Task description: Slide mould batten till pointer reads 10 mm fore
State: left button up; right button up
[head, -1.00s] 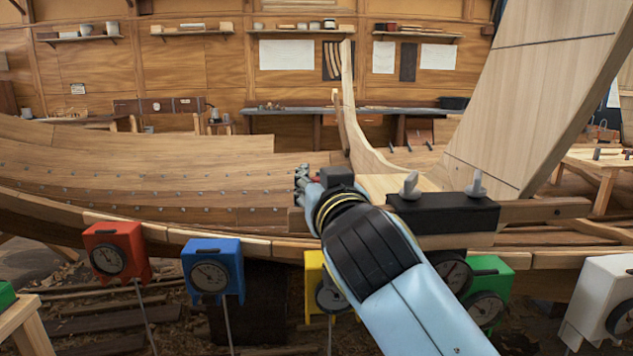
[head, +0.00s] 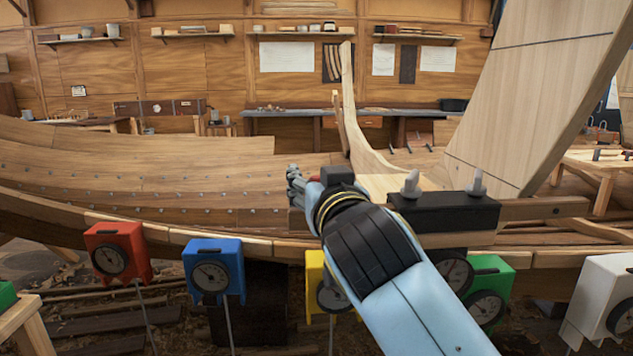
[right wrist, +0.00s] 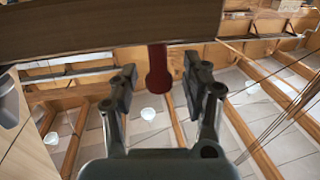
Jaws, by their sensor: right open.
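A wooden bar (head: 545,208), which looks like the mould batten, runs across the hull under a black block (head: 440,212) with two grey knobs. In the right wrist view, a wooden beam (right wrist: 100,28) crosses the top, and a red round-ended peg (right wrist: 158,72) hangs from it. My right gripper (head: 298,186) is by the bar's left end. In the right wrist view, my right gripper (right wrist: 162,88) is open, its fingers either side of the red peg with gaps. I cannot make out a pointer reading. My left gripper is not in view.
Red (head: 113,252), blue (head: 213,270), yellow (head: 316,285), green (head: 489,290) and white (head: 600,300) dial boxes line the front; my right arm partly covers some. The planked hull (head: 160,170) fills the left. A tall wooden board (head: 540,90) leans at the right.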

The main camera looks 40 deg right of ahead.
notch_tip(320, 180, up, 10)
jog(key=shift+w, duration=0.1)
jog(key=shift+f, duration=0.1)
dwell(0.7)
